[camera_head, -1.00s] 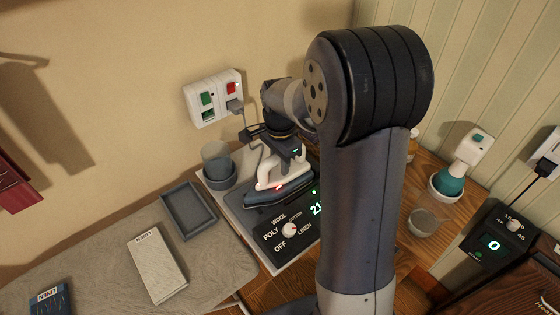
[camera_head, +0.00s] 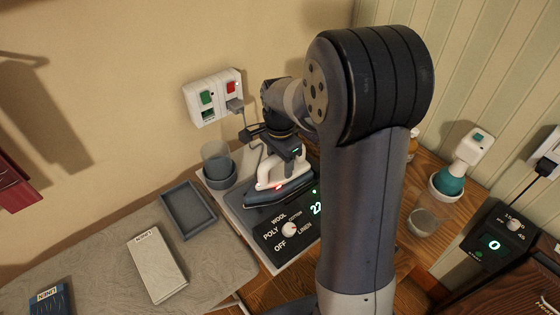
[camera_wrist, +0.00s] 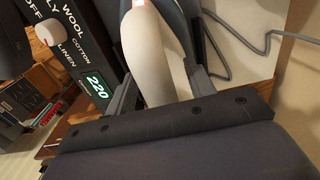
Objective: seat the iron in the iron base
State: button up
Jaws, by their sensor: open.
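The iron (camera_head: 262,195) has a dark grey-blue body, a white handle and a small red light. It sits on the dark iron base (camera_head: 236,211), at the end away from the dial; whether it is fully seated is hard to tell. In the wrist view the white handle (camera_wrist: 152,50) runs between the two fingers. My gripper (camera_wrist: 160,88) is open, with one finger on each side of the handle; it also shows above the iron in the head view (camera_head: 292,156). My arm hides the right part of the base.
The base's dial (camera_head: 289,229) and lit green display (camera_head: 316,209) are in front of the iron. A wall socket (camera_head: 213,97) with a cable is behind.

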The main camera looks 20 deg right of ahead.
notch_tip(320, 180, up, 11)
jog(key=shift+f, duration=0.1)
dwell(0.3)
notch_tip(320, 180, down, 11)
jog(key=shift+f, duration=0.1)
jog(key=shift+r+p, duration=0.4)
jog(key=shift+r, duration=0.4)
jog(key=shift+f, duration=0.2)
